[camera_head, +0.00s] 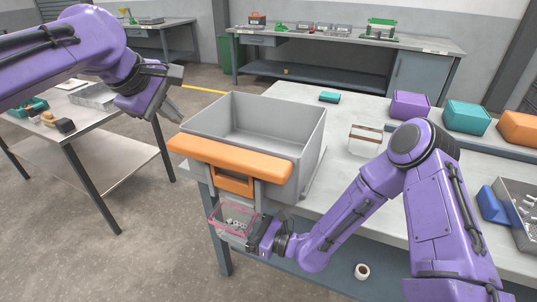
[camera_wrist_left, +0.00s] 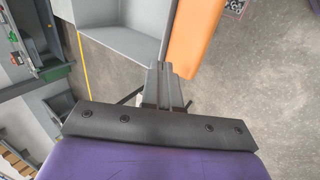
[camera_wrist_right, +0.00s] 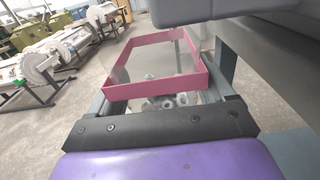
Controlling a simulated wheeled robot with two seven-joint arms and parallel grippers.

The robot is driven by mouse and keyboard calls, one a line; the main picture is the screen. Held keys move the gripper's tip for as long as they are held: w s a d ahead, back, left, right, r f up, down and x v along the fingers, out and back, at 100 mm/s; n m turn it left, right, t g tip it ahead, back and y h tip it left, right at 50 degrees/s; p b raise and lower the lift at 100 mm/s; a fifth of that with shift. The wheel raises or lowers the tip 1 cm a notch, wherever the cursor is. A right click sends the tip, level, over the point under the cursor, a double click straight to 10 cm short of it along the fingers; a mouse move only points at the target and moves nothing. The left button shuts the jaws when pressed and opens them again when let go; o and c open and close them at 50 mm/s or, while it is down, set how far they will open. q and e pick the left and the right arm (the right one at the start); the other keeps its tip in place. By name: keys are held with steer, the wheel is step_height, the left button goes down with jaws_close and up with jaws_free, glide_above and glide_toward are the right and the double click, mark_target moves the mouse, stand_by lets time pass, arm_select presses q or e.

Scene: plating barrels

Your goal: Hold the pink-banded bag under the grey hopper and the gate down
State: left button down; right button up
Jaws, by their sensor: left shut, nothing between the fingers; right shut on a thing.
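The grey hopper (camera_head: 300,152) stands at the bench's front left corner. A wide orange gate bar (camera_head: 230,158) crosses its front, with an orange frame below it. The clear pink-banded bag (camera_head: 232,221) hangs below the hopper's front with several small pale pieces inside; its pink rim (camera_wrist_right: 150,88) is open upward in the right wrist view. My right gripper (camera_head: 256,242) is shut on the bag's near side. My left gripper (camera_head: 177,118) is shut and empty, above and left of the orange bar and apart from it. The left wrist view shows the bar (camera_wrist_left: 195,38) beside its fingers.
A clear brown-banded bag (camera_head: 366,138) stands on the bench right of the hopper. Purple (camera_head: 410,105), teal (camera_head: 468,118) and orange (camera_head: 519,128) bins line the back. A white roll (camera_head: 362,271) lies on the lower shelf. A side table (camera_head: 95,122) stands at left.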

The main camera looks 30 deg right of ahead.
arm_select(q)
steer(key=shift+r, duration=0.9)
steer(key=shift+f+b, duration=0.8)
arm_select(e)
steer(key=s+a, duration=0.5)
steer(key=a, duration=0.1)
steer(key=shift+a, duration=0.15)
